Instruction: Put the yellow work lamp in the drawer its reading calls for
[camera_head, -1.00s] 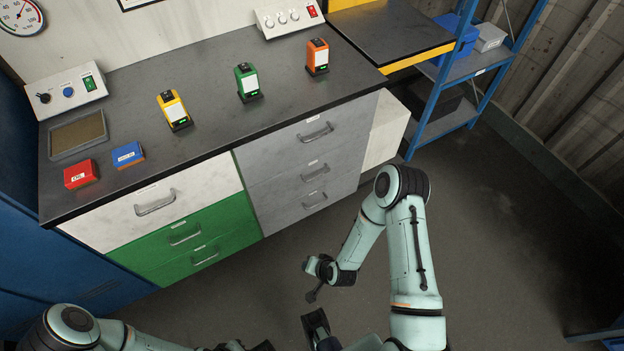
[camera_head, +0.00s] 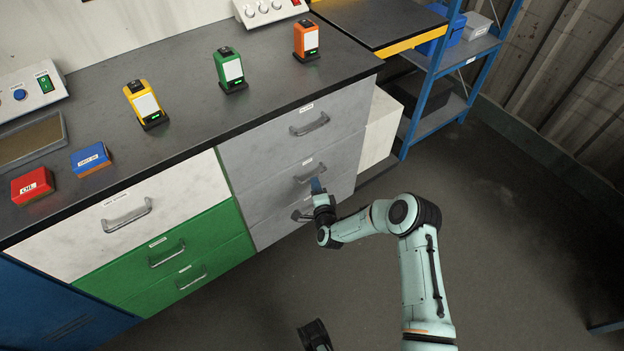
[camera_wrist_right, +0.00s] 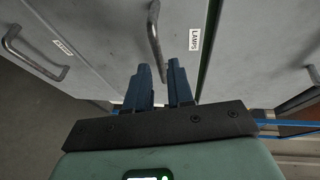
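The yellow work lamp (camera_head: 145,104) stands upright on the dark bench top, with a white label and a small green lit display too small to read. My right gripper (camera_head: 317,187) is at the middle grey drawer (camera_head: 270,181), by its handle (camera_head: 310,173). In the right wrist view the blue fingers (camera_wrist_right: 160,85) are apart, with the lower end of a bar handle (camera_wrist_right: 155,40) at or between their tips; contact is unclear. A label beside that handle reads LAMPS (camera_wrist_right: 195,39). All drawers look shut.
A green lamp (camera_head: 230,70) and an orange lamp (camera_head: 306,40) stand on the bench, with red (camera_head: 32,186) and blue (camera_head: 90,159) boxes at left. White (camera_head: 185,184) and green (camera_head: 205,232) drawers lie left of the grey ones.

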